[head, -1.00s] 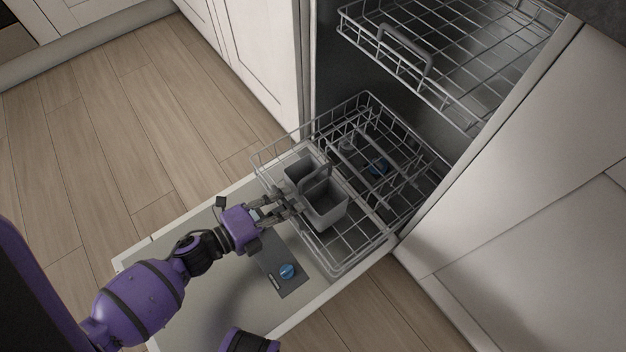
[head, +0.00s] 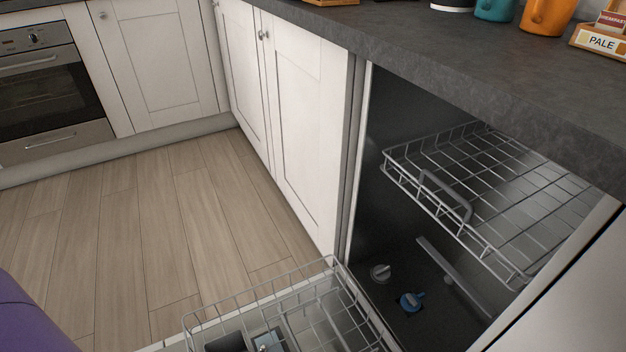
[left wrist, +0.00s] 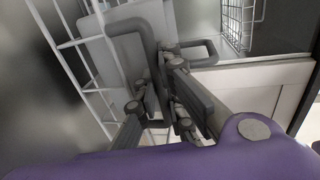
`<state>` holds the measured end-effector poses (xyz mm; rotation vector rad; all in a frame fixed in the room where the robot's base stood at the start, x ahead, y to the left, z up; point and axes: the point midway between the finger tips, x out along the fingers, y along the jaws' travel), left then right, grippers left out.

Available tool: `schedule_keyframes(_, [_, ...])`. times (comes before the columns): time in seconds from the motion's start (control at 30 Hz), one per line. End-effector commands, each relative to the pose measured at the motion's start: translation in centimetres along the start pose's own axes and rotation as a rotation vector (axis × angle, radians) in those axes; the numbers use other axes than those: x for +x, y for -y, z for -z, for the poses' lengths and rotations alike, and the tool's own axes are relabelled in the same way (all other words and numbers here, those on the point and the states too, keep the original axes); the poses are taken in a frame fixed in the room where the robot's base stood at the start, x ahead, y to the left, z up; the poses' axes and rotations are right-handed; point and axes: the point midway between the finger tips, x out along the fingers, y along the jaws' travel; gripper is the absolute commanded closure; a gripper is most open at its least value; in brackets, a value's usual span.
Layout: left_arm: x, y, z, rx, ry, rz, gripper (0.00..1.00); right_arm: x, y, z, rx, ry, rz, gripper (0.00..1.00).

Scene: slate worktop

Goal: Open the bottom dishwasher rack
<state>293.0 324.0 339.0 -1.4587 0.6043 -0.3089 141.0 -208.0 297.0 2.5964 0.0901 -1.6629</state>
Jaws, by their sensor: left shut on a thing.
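The bottom rack (head: 345,275) is a grey wire basket low in the head view. Its back end is at the front of the dishwasher cavity, and its front end is cut off below. A grey cutlery basket (left wrist: 128,52) sits beside the white wires in the left wrist view. My left gripper (left wrist: 178,78) is shut on a grey handle (left wrist: 202,52) at the rack's front. The fingers partly hide the contact. The head view cuts off this gripper; only part of my purple arm shows at lower left. My right gripper is in neither current view.
The upper rack (head: 480,185) with its grey handle (head: 447,195) hangs inside. The cavity floor shows a blue cap (head: 411,301) and a grey knob (head: 380,272). White cabinets (head: 300,110) stand left. The wooden floor (head: 150,230) is clear.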

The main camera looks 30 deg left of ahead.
Motion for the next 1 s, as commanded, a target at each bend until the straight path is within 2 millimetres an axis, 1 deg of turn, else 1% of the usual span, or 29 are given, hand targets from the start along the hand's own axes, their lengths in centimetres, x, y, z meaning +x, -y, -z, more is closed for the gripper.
schedule_keyframes(0.03, [-1.1,-0.2,-0.1,0.0,0.004,-0.003,1.0,0.1,-0.1,-0.1,-0.005,0.001,0.001,1.0])
schedule_keyframes(0.1, [-2.2,-0.5,-0.1,-0.001,0.004,-0.004,1.0,0.1,-0.2,-0.1,-0.011,0.002,0.002,1.0])
schedule_keyframes(0.3, [-4.1,-0.8,-0.1,0.0,0.003,-0.002,1.0,0.3,-0.2,-0.2,-0.015,0.005,0.003,1.0])
schedule_keyframes(0.5, [-4.8,-0.9,-0.1,0.001,0.003,-0.001,1.0,0.3,-0.2,-0.3,-0.014,0.006,0.003,1.0])
schedule_keyframes(0.83, [-4.8,-0.9,-0.2,0.001,0.003,-0.001,1.0,0.5,-0.1,-0.3,-0.01,0.006,0.004,1.0])
schedule_keyframes(0.87, [-4.8,-0.9,-0.2,0.001,0.003,-0.001,0.88,0.5,0.0,-0.3,-0.01,0.006,0.004,1.0])
schedule_keyframes(0.9, [-4.8,-0.9,-0.2,0.001,0.003,-0.001,0.83,0.5,0.0,-0.3,-0.01,0.006,0.004,1.0])
schedule_keyframes(1.0, [-4.8,-0.9,-0.1,0.0,0.002,-0.001,0.83,0.5,0.0,-0.3,-0.01,0.006,0.004,1.0])
